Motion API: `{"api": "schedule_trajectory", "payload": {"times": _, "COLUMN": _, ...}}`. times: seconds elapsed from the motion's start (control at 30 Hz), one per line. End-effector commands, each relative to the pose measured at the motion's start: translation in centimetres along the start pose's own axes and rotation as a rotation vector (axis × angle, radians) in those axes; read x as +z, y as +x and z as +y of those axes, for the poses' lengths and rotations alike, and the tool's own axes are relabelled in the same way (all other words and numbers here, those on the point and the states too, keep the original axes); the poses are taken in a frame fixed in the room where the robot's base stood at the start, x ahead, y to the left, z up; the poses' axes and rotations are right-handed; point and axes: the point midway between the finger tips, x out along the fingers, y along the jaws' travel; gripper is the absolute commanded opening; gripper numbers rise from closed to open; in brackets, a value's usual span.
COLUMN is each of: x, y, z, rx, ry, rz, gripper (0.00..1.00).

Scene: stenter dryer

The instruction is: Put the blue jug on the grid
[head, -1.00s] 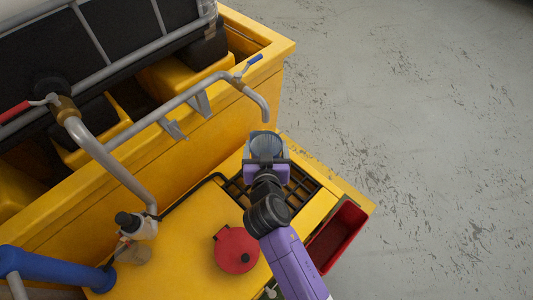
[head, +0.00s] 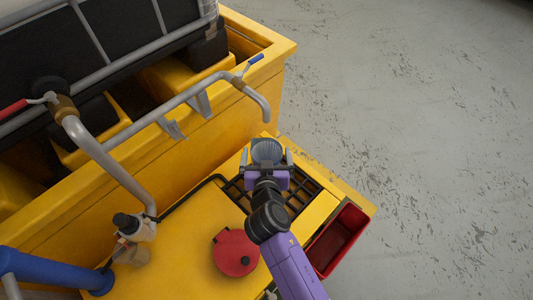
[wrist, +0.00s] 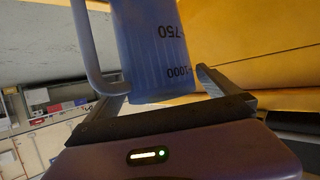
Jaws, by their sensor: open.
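The blue jug (head: 266,151) is translucent, with dark volume marks; its body (wrist: 155,45) and its handle (wrist: 85,50) show in the wrist view. My gripper (head: 267,158) is open, with one finger on each side of the jug and gaps beside it. The dark grid (head: 302,190) is set in the yellow top, below and around my gripper. The jug is over the grid's far part in the head view. My gripper and wrist hide its base there, so I cannot tell whether it rests on the bars.
A red bin (head: 338,238) hangs at the right edge. A grey pipe spout (head: 262,103) curves down just beyond the jug. Grey floor lies right.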

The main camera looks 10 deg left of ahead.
Motion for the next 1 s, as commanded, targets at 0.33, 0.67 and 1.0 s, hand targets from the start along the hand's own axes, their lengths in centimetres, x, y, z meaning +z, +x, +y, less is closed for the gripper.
{"api": "schedule_trajectory", "payload": {"times": 0.33, "x": -0.2, "y": -5.5, "z": 0.0, "rx": -0.002, "ry": -0.002, "rz": 0.000, "gripper": 1.00}}
{"api": "schedule_trajectory", "payload": {"times": 0.67, "x": -0.2, "y": -11.0, "z": 0.0, "rx": -0.001, "ry": -0.001, "rz": 0.000, "gripper": 1.00}}
{"api": "schedule_trajectory", "payload": {"times": 1.0, "x": -0.2, "y": -12.1, "z": 0.0, "rx": 0.000, "ry": 0.000, "rz": 0.000, "gripper": 1.00}}
